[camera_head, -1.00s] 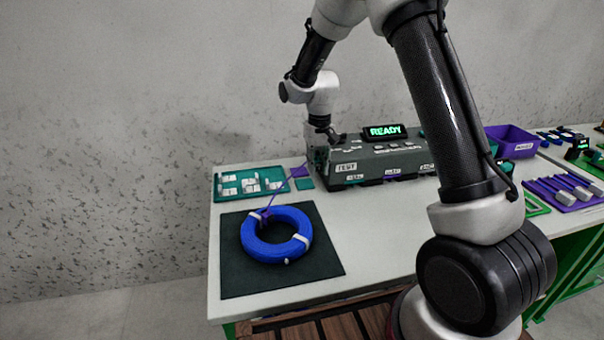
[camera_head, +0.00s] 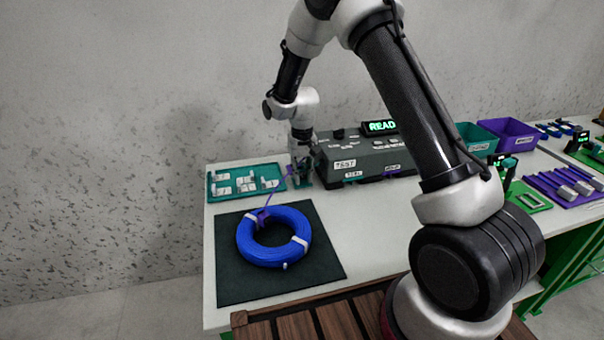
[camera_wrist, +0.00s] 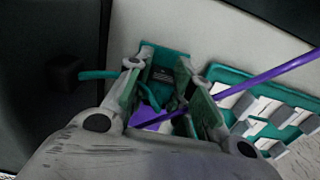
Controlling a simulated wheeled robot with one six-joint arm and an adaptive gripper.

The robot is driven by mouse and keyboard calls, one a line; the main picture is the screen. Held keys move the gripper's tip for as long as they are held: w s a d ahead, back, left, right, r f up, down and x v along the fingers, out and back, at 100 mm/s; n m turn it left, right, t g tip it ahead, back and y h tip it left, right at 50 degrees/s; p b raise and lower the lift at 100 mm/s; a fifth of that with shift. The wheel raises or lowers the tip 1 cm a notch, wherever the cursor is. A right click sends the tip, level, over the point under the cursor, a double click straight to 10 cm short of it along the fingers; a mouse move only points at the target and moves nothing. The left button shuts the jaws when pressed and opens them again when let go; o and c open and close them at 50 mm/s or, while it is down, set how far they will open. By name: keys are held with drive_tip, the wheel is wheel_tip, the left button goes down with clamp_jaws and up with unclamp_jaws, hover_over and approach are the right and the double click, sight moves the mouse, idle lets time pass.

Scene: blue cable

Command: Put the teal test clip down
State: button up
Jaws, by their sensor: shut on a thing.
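My gripper (camera_wrist: 158,80) is shut on the teal test clip (camera_wrist: 150,97), low over the table beside the tester's left end. The clip is small and mostly hidden by the fingers; a teal lead (camera_wrist: 97,74) runs to it from the tester side. Below the fingers lie a teal pad (camera_wrist: 150,52) with a dark label and a purple pad (camera_wrist: 152,122). I cannot tell whether the clip touches the teal pad. In the head view, my gripper (camera_head: 302,178) covers most of this spot.
The grey tester (camera_head: 355,160) with a lit display stands close on the right. A purple lead (camera_wrist: 265,75) runs past my gripper to a purple clip (camera_head: 263,216) at the blue cable coil (camera_head: 262,252) on a dark mat (camera_head: 232,287). A teal tray (camera_head: 215,194) lies left.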

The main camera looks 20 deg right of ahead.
drive_tip(key=shift+f, duration=0.5)
drive_tip(key=o, duration=0.9)
drive_tip(key=shift+f, duration=0.1)
drive_tip(key=shift+o, duration=0.2)
wheel_tip(320, 180, up, 13)
wheel_tip(320, 180, up, 10)
drive_tip(key=t, duration=0.1)
hover_over(302, 171)
drive_tip(key=s+d, duration=0.5)
drive_tip(key=s, duration=0.1)
drive_tip(key=s+d+r+t, duration=0.1)
drive_tip(key=s+d+r, duration=0.35)
drive_tip(key=s, duration=0.45)
drive_tip(key=s+d+r+t, duration=0.1)
drive_tip(key=s+d+r, duration=0.2)
drive_tip(key=s+r, duration=0.35)
drive_tip(key=s+d+f, duration=0.1)
drive_tip(key=s, duration=0.6)
drive_tip(key=s+d+f+t, duration=0.1)
drive_tip(key=s+f, duration=0.1)
drive_tip(key=s, duration=0.5)
drive_tip(key=shift+d, duration=0.25)
